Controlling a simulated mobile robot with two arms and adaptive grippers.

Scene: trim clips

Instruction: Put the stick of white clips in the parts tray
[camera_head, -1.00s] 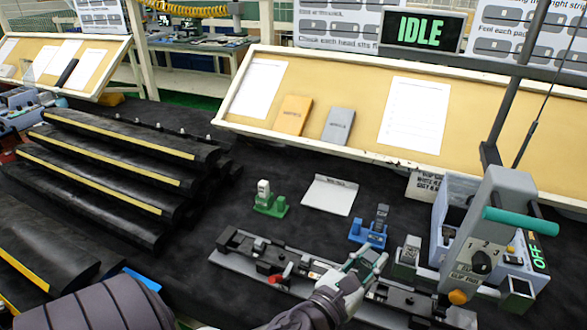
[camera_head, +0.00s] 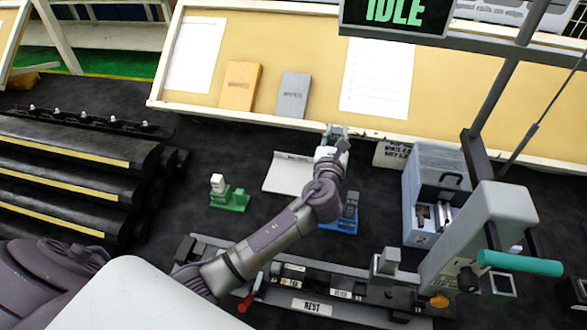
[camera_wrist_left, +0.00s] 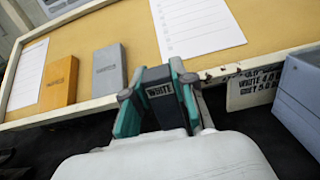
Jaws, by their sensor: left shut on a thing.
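My left gripper (camera_head: 335,140) is raised over the back of the bench, near the board's lower edge. A pale flat tray with a small label (camera_head: 285,175), probably the parts tray, lies on the black bench just left of and below the gripper. The forearm passes right of it and partly covers the blue stand (camera_head: 345,222). My right gripper is not in view.
A green stand (camera_head: 230,200) with a white piece stands left of the tray. The long fixture rail (camera_head: 310,305) runs in front. A blue-grey bin (camera_head: 430,205) and a press with a teal handle (camera_head: 520,263) stand right. Black stepped racks (camera_head: 70,170) are left.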

